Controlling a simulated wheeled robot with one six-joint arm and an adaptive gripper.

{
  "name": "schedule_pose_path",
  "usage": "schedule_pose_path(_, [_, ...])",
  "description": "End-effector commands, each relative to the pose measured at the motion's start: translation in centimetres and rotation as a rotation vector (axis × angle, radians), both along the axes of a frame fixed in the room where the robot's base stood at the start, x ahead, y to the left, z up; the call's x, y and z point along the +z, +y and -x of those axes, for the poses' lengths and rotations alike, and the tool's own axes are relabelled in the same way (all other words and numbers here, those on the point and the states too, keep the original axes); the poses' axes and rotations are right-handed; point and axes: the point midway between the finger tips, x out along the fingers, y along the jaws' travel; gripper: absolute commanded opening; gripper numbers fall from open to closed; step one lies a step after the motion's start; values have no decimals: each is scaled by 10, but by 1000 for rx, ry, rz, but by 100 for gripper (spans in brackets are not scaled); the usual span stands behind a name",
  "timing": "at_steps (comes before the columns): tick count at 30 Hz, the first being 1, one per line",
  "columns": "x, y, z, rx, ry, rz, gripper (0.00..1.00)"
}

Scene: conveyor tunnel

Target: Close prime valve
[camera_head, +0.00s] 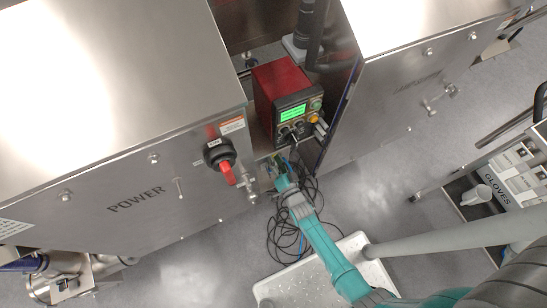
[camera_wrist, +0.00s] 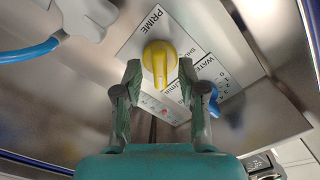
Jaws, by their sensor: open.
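The prime valve (camera_wrist: 158,62) is a yellow knob on a metal panel, under a white label reading PRIME, in the wrist view. Its grip bar points roughly up and down in the picture. My gripper (camera_wrist: 160,78) is open, with one finger at each side of the knob's lower part. I cannot tell whether the fingers touch it. In the head view my gripper (camera_head: 276,172) is low in the gap between two metal cabinets, below a red box. The yellow knob cannot be made out clearly there.
A blue knob (camera_wrist: 212,100) sits by the WATER label, right of my gripper. A blue hose (camera_wrist: 30,52) runs at upper left. The red box (camera_head: 282,88) has a green screen. A red-handled POWER switch (camera_head: 222,160) is on the left cabinet (camera_head: 110,190). Black cables (camera_head: 290,225) lie on the floor.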

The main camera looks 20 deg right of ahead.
Motion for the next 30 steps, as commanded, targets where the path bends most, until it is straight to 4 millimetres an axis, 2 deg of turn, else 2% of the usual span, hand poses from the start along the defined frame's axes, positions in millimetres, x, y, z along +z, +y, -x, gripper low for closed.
schedule_pose_path(4, [0,0,-7,0,0,0,41])
schedule_pose_path(12, [0,0,-8,0,0,0,41])
schedule_pose_path(14, [0,0,-8,0,0,0,28])
schedule_pose_path(17, [0,0,-8,0,0,0,3])
schedule_pose_path(18, [0,0,-8,0,0,0,0])
schedule_pose_path(30, [0,0,-8,0,0,39,0])
